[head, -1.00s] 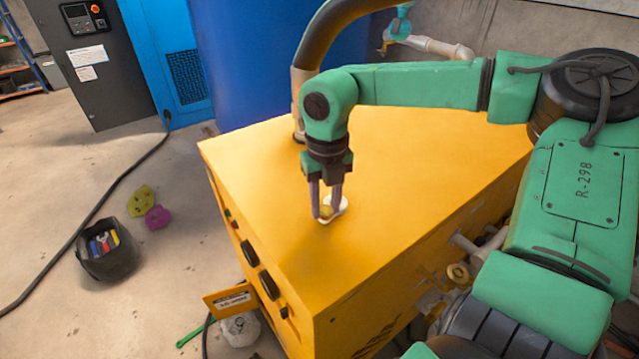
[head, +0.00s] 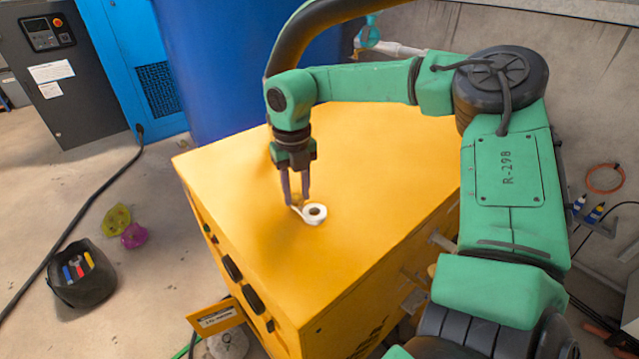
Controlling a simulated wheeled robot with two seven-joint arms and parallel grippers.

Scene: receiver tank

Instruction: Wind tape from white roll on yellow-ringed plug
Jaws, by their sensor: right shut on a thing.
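The white roll (head: 315,214) lies flat on top of the yellow cabinet, with its dark core hole facing up. My right gripper (head: 297,199) points down just left of the roll. Its fingers are shut on a small yellowish thing, which looks like the yellow-ringed plug (head: 297,198), mostly hidden by the fingers. A short white strip of tape (head: 299,211) reaches from the roll to the fingertips. I cannot tell whether it goes around the plug. My left gripper is not in view.
The yellow cabinet (head: 365,150) has a wide clear top. A dark hose (head: 310,35) curves down behind my right wrist, before a blue tank (head: 215,70). A black tool bucket (head: 83,280) stands on the floor at left, near yellow and magenta items.

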